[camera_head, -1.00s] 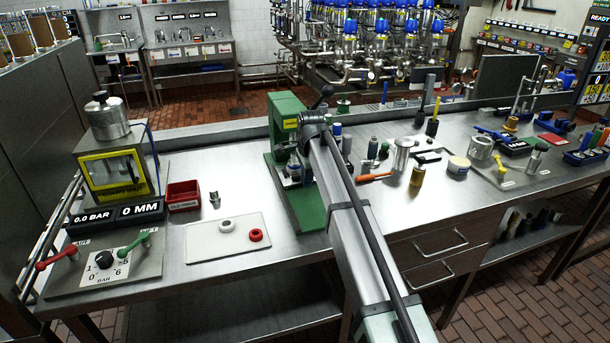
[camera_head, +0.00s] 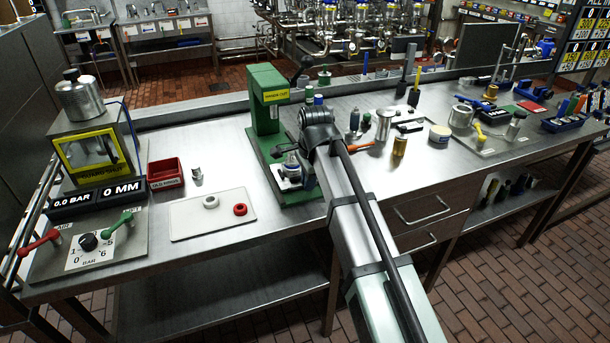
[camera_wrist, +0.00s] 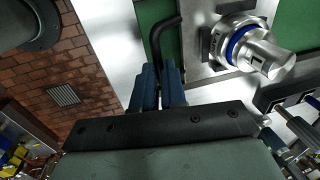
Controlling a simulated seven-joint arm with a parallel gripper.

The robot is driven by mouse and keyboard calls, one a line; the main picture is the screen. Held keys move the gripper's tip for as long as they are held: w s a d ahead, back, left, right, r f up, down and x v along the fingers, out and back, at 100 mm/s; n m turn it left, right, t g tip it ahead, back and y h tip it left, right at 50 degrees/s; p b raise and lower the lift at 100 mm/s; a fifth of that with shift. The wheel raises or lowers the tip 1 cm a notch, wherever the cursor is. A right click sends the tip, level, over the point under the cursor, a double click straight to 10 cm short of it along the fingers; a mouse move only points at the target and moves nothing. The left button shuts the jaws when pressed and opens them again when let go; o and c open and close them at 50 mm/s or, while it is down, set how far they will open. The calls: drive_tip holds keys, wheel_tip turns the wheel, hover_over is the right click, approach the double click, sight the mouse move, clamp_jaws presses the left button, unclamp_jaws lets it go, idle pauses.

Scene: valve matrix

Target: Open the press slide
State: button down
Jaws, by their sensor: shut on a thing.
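The green press (camera_head: 264,110) stands on the bench with a yellow label on its head. Its silver slide (camera_head: 291,184) carries a metal fitting (camera_head: 290,163) with a blue ring and sits on the green base, out in front of the press head. In the wrist view the fitting (camera_wrist: 240,45) is upper right, on the grey slide plate (camera_wrist: 195,72). A bent black handle (camera_wrist: 155,45) runs down between my gripper's blue fingers (camera_wrist: 159,80), which are shut on it. The fitting stands apart from my fingers. My arm hides most of my gripper in the head view.
Left of the press are a white mat (camera_head: 190,224) with a white and a red ring, a red tray (camera_head: 166,172) and a pressure panel (camera_head: 85,250). Right of my arm stand a metal mug (camera_head: 385,124), a brass cylinder (camera_head: 399,147) and several tools. The bench front edge is close.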

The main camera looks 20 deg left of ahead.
drive_tip(key=c, duration=1.2)
unclamp_jaws()
drive_tip(key=r, duration=0.4)
drive_tip(key=s+d+r, duration=0.1)
drive_tip(key=r, duration=0.8)
drive_tip(key=shift+s+d+r, duration=0.3)
drive_tip(key=shift+d, duration=0.1)
drive_tip(key=shift+f, duration=0.1)
